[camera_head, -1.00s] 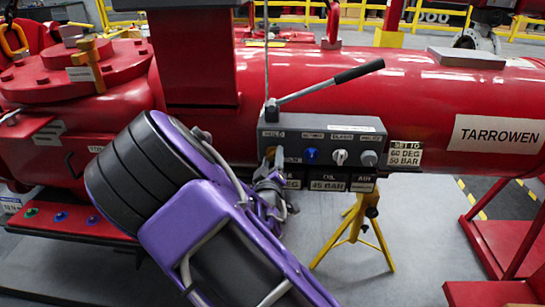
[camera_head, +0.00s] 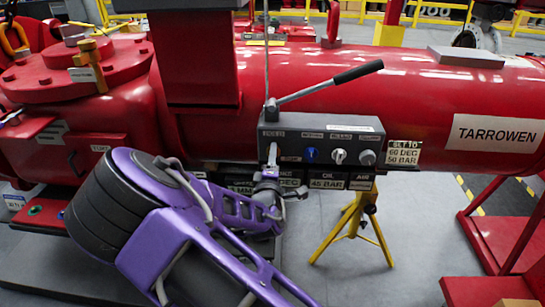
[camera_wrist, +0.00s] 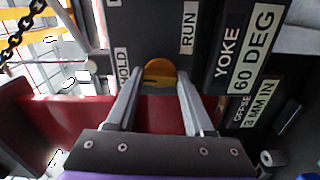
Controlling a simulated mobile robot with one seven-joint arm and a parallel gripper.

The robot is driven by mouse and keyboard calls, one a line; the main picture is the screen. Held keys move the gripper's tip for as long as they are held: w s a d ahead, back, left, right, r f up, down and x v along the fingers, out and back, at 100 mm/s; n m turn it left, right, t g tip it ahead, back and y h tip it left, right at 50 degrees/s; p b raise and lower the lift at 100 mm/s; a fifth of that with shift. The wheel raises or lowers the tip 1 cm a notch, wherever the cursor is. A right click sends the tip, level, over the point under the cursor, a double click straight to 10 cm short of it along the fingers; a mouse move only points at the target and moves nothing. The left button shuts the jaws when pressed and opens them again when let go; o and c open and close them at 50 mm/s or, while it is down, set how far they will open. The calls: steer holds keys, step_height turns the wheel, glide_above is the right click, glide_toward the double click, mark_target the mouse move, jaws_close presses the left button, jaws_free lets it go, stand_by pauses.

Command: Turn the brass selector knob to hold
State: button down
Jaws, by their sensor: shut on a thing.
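The brass selector knob (camera_wrist: 160,71) sits on the dark control box between my two fingers in the wrist view. My gripper (camera_wrist: 159,78) is shut on it, one finger at each side. A HOLD label (camera_wrist: 122,68) lies left of the knob in that view and a RUN label (camera_wrist: 188,28) to its upper right. In the head view my gripper (camera_head: 272,158) is at the left end of the control box (camera_head: 322,132), under its HOLD label, and hides most of the knob. I cannot tell exactly where the knob points.
A blue knob (camera_head: 311,155) and two grey knobs sit to the right on the same box. A lever with a black grip (camera_head: 358,72) rises above it. The red actuator body (camera_head: 420,95) is behind. A yellow stand (camera_head: 352,222) stands below on grey floor.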

stand_by(0.5)
steer(key=shift+c, duration=1.4)
jaws_free()
steer(key=s+p, duration=0.1)
steer(key=s, duration=1.6)
steer(key=shift+s+a, duration=0.25)
steer(key=shift+a, duration=0.05)
